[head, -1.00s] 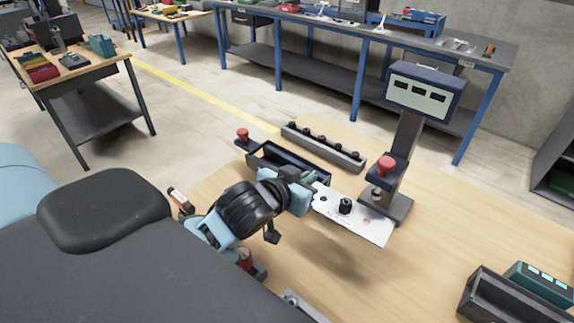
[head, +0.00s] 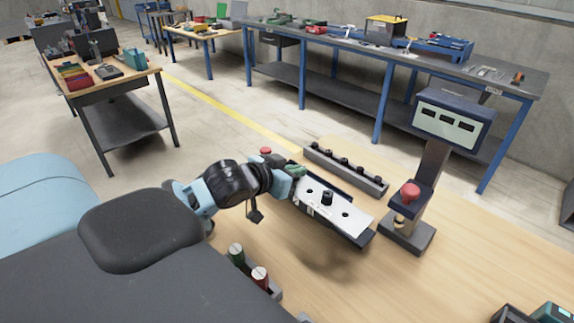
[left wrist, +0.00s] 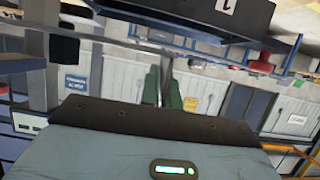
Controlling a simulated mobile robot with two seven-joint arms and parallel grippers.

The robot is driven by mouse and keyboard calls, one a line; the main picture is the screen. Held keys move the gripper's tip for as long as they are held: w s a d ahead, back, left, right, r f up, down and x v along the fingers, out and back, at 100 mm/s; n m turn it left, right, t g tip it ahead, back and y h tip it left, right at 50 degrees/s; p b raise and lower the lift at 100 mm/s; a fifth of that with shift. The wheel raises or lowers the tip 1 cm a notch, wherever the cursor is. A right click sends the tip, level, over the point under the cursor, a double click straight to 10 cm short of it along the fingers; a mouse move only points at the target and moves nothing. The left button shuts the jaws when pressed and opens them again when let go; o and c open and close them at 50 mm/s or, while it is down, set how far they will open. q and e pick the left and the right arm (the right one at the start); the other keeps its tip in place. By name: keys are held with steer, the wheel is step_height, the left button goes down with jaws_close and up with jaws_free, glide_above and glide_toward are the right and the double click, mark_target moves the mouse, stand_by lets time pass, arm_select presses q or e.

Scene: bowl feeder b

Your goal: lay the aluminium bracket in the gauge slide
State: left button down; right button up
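My left gripper (head: 297,172) is at the left end of a white plate (head: 346,213) with a black knob and holes, perhaps the gauge slide. Dark edging shows along the plate's sides. In the left wrist view the green fingers (left wrist: 163,87) lie close together with a narrow gap; I cannot tell whether something thin is between them. I cannot make out the aluminium bracket for certain. The gauge stand (head: 431,185), with a display (head: 449,124) and a red knob (head: 410,193), stands just right of the plate. My right gripper is not in view.
A dark bar with several knobs (head: 345,169) lies behind the plate. A red button (head: 265,151) is behind my gripper. Green (head: 236,252) and red (head: 260,276) capped cylinders stand near my body.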

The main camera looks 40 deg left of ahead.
arm_select(q)
steer(key=w+a, duration=0.5)
steer(key=a, duration=0.3)
steer(key=shift+w+a+f, duration=0.2)
steer(key=shift+a+f, duration=0.05)
steer(key=shift+f, duration=0.15)
steer(key=shift+w+a+f, duration=0.1)
steer(key=shift+a+f, duration=0.1)
steer(key=shift+f, duration=0.7)
steer(key=shift+w+a+f, duration=0.1)
steer(key=shift+a+f, duration=0.05)
steer(key=shift+f, duration=0.75)
steer(key=shift+f, duration=0.2)
steer(key=c, duration=1.6)
jaws_free()
steer(key=shift+c, duration=0.2)
steer(key=shift+r, duration=0.1)
